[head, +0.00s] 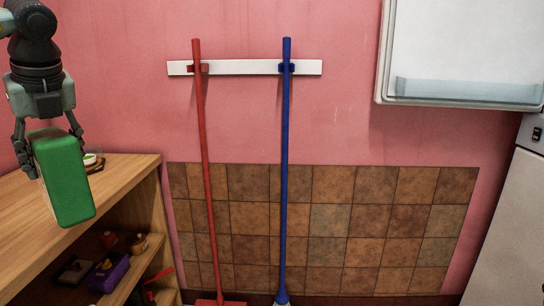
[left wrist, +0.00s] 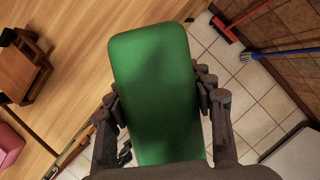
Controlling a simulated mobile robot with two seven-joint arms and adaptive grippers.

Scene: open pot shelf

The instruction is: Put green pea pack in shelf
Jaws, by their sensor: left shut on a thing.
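The green pea pack (head: 63,178) is a tall green box with rounded edges, and it hangs below my left gripper (head: 50,150) in the head view. The gripper is shut on the pack, with fingers on both sides of it. In the left wrist view the pack (left wrist: 155,85) fills the middle between the fingers of the left gripper (left wrist: 165,105). The wooden shelf (head: 125,172) stands at the lower left of the head view, with its top and open compartments showing. The pack appears in front of its top; I cannot tell the gap. My right gripper is not in view.
A small bowl-like item (head: 92,160) sits on the shelf top. A purple item (head: 108,271) and other small things lie in the compartment below. A red-handled broom (head: 207,170) and a blue-handled one (head: 285,170) hang against the wall. A white cabinet (head: 462,45) is at upper right.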

